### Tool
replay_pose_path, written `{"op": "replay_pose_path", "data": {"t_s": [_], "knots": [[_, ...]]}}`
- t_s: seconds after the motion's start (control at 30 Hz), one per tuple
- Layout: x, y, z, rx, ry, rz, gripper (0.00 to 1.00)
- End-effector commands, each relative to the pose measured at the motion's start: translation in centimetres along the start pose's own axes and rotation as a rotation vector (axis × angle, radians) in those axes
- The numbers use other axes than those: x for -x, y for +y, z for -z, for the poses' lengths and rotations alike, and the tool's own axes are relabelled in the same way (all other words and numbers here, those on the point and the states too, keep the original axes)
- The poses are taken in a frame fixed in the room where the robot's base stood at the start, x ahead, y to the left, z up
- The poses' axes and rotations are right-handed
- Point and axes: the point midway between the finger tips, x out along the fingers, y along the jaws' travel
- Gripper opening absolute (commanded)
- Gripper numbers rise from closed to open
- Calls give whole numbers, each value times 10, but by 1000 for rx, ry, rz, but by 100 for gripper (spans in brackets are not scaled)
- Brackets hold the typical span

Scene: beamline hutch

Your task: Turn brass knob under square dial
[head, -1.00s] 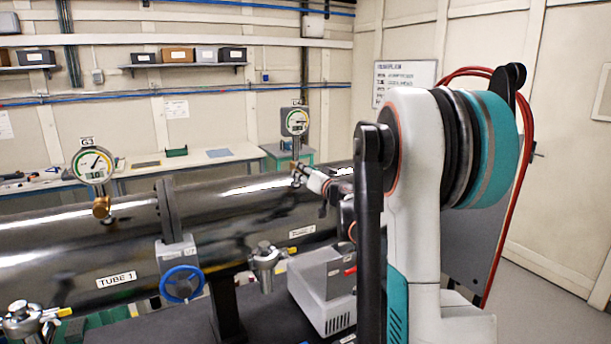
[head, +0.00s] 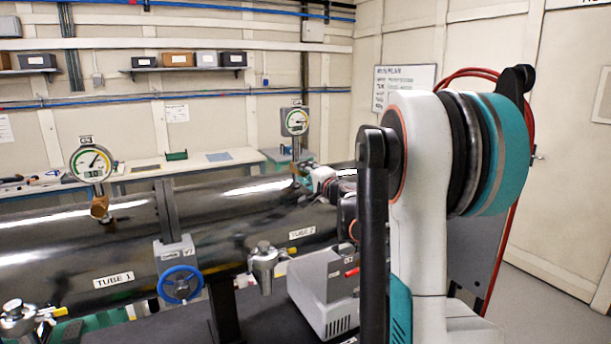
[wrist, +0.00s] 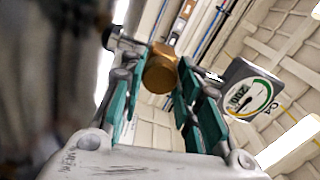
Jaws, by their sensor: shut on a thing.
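The square dial (head: 295,122) is a grey box with a round white face, standing on a stem above the far dark tube. It also shows in the wrist view (wrist: 246,92), tilted at the right. The brass knob (wrist: 160,72) sits between the fingers of my gripper (wrist: 158,64) in the wrist view. My gripper is shut on the knob, with a teal-lined finger on either side. In the head view my gripper (head: 305,170) is small, just below the square dial, and mostly hides the knob there.
A round dial (head: 91,163) with its own brass knob (head: 100,207) stands on the left tube (head: 40,260). A blue handwheel (head: 180,285), a metal valve (head: 264,260) and a grey box (head: 323,292) are in front. A bench (head: 220,160) runs behind.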

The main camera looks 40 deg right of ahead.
Motion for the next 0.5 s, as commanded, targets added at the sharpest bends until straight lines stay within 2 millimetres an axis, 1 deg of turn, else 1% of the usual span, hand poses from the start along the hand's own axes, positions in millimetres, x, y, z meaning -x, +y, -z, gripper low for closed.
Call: {"op": "replay_pose_path", "data": {"t_s": [0.2,0.5], "knots": [[0,1,-1,-198,-2,-1,6],[0,1,-1,-425,-2,-1,6]]}}
